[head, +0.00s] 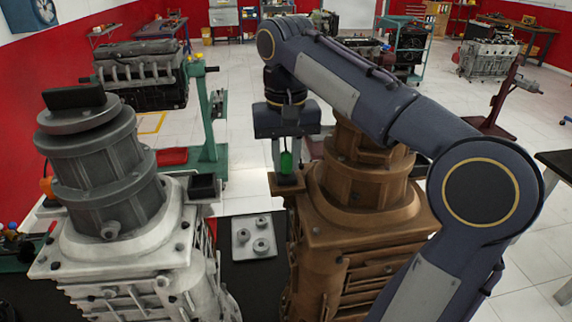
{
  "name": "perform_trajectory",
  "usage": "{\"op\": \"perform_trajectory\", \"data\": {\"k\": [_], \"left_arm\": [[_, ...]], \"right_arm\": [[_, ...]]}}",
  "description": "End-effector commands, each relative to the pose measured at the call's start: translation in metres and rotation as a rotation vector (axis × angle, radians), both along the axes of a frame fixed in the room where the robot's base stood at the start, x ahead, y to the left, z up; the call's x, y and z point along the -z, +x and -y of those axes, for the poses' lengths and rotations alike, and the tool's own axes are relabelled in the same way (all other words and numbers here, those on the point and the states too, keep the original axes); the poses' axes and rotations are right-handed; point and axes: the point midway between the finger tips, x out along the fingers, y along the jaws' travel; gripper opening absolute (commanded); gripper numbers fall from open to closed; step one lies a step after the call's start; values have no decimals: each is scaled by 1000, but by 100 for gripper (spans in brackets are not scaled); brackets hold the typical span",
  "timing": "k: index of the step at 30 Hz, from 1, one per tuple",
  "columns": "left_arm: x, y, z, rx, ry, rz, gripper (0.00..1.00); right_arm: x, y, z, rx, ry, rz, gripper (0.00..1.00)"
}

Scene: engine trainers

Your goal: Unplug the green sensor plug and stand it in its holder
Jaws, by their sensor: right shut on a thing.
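My right gripper (287,154) points straight down at the left side of the brown engine. It is shut on the green sensor plug (286,162), a small upright green block. My left gripper is not in view.
A pale plate with several round bosses (255,238) lies on the dark surface between the engines. An orange part (47,187) shows at the grey engine's left. Behind, a green engine stand (208,125) and a red tray (172,156) are near. My right arm crosses above the brown engine.

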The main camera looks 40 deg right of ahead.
Motion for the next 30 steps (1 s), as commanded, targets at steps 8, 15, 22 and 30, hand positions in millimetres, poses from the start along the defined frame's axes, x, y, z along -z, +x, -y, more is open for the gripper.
{"op": "perform_trajectory", "data": {"k": [8,15,22,30], "left_arm": [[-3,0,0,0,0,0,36],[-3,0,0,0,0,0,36],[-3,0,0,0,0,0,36],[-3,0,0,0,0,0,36]], "right_arm": [[-12,0,0,0,0,0,0],[-21,0,0,0,0,1,0],[-30,0,0,0,0,0,0],[-41,0,0,-1,0,0,0]]}}
